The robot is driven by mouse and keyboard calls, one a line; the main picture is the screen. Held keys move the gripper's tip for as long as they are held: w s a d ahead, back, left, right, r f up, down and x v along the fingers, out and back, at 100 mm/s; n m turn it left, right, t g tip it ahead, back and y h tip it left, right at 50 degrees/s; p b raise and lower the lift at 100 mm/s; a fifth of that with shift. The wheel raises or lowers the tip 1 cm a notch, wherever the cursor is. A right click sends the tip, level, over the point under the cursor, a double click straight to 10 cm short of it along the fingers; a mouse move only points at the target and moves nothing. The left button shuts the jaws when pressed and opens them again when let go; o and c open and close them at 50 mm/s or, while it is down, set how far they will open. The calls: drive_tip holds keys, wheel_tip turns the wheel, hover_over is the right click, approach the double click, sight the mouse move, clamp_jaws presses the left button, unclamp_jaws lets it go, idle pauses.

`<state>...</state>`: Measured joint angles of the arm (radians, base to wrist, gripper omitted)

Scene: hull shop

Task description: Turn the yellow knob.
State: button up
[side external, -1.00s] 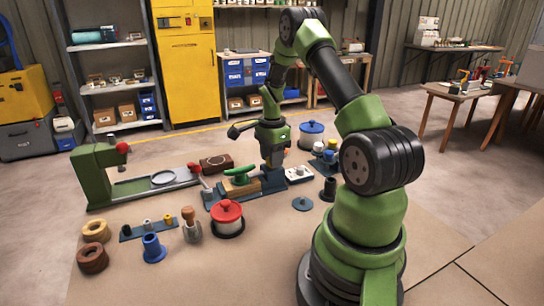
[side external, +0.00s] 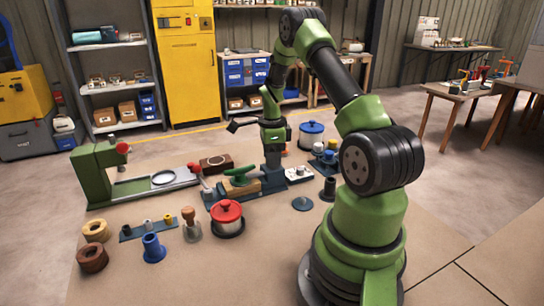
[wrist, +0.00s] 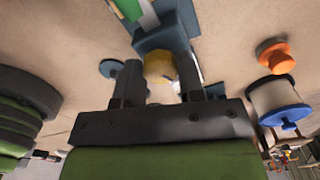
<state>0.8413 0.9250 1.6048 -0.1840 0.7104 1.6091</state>
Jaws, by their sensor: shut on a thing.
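The yellow knob (wrist: 158,66) shows in the wrist view between the two fingers of my gripper (wrist: 158,84), in front of a dark blue block. My gripper is shut on the knob, with one finger at each side of it. In the side external view my gripper (side external: 273,144) is above the blue upright at the right end of the blue base (side external: 222,210). The knob and the fingertips cannot be made out clearly there.
A green handle (side external: 240,172) sits on a wooden block left of my gripper. A blue-lidded pot (side external: 311,133) stands behind to the right, and a red-lidded pot (side external: 228,218) in front.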

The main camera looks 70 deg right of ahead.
drive_tip(key=o, duration=0.9)
wheel_tip(320, 180, up, 10)
idle(0.4)
